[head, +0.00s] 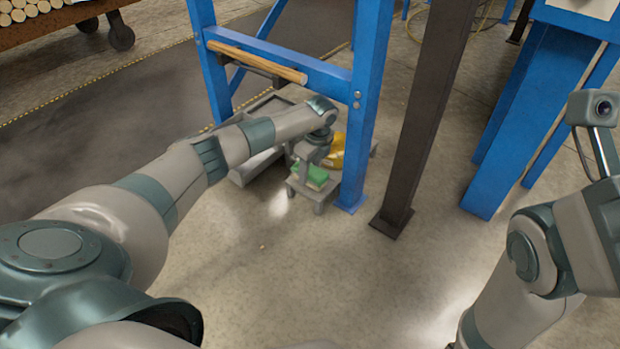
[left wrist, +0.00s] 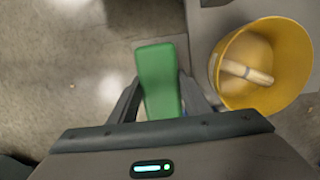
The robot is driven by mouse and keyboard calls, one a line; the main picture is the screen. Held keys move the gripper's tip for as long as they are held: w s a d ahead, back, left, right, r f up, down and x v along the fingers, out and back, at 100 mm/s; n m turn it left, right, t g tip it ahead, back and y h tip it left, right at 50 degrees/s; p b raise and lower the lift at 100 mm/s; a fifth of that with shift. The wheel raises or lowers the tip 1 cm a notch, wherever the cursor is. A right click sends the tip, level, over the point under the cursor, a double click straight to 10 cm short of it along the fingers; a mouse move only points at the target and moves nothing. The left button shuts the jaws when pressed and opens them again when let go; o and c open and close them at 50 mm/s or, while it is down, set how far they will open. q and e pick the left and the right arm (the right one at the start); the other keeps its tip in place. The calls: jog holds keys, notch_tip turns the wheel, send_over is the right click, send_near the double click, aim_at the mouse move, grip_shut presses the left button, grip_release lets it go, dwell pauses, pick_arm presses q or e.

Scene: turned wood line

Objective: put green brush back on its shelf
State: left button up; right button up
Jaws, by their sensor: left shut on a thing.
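The green brush (head: 314,177) is a green block held at the end of my left arm, low near the floor. My left gripper (head: 313,186) is shut on it. In the left wrist view the green brush (left wrist: 159,80) sits between the two fingers of my left gripper (left wrist: 163,92), its far end reaching past them. The shelf of the brush is not clearly identifiable; a low grey shelf or tray (head: 252,168) stands behind my left forearm, partly hidden. Of my right arm only links show at the right edge; its gripper is not in view.
A yellow bucket (head: 337,150) stands beside the held brush; in the left wrist view the bucket (left wrist: 226,88) holds a pale wooden piece (left wrist: 247,72). Blue posts (head: 365,100) and a dark post (head: 425,115) stand close by. The floor in front is clear.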

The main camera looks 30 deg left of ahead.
pick_arm(q)
jog(key=shift+w+f, duration=0.1)
jog(key=shift+f, duration=0.4)
jog(key=shift+f, duration=0.2)
jog(key=o, duration=0.9)
